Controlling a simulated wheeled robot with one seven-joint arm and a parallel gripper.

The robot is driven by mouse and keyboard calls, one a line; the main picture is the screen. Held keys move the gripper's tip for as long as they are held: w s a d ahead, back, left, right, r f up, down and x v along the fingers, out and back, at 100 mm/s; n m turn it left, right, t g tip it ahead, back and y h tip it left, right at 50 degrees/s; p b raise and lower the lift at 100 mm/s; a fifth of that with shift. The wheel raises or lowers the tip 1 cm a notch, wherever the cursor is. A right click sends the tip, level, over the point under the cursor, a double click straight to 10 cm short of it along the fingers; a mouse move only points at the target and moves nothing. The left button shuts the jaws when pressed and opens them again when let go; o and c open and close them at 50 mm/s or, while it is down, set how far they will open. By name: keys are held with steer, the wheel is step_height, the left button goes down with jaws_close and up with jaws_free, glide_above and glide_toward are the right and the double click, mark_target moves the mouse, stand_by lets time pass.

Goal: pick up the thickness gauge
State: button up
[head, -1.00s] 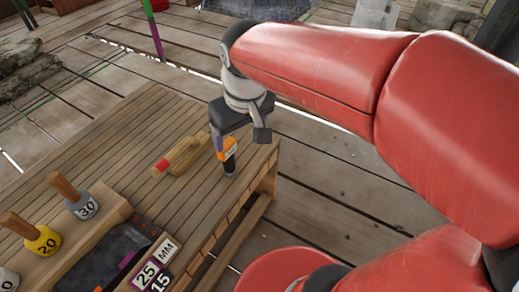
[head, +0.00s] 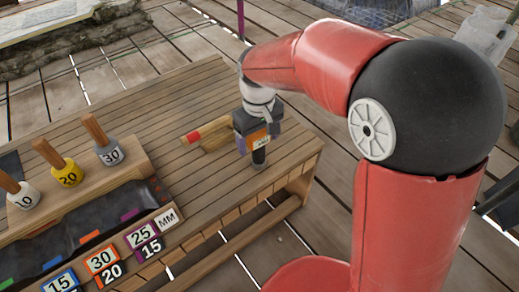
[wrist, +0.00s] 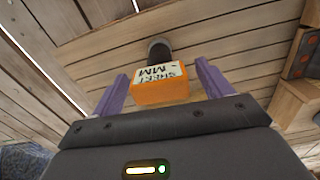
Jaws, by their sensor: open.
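The thickness gauge (head: 258,141) has an orange body with a printed label and a dark round end. It stands near the right end of the slatted bench. In the wrist view the gauge (wrist: 161,92) lies between the two purple fingers, its dark end pointing away from me. My gripper (wrist: 163,78) is open, with one finger on each side of the gauge and a visible gap on both sides. In the head view my gripper (head: 254,132) is low over the gauge and hides part of it.
A wooden tool with a red end (head: 208,131) lies just left of the gauge. Several numbered weights with wooden handles (head: 108,153) stand in a rack at left. Number tiles (head: 140,237) line the bench's front edge. The slats (head: 190,185) between are bare.

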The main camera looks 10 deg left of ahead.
steer(key=shift+f, duration=0.85)
steer(key=shift+c, duration=0.2)
steer(key=c, duration=1.1)
steer(key=shift+r, duration=0.15)
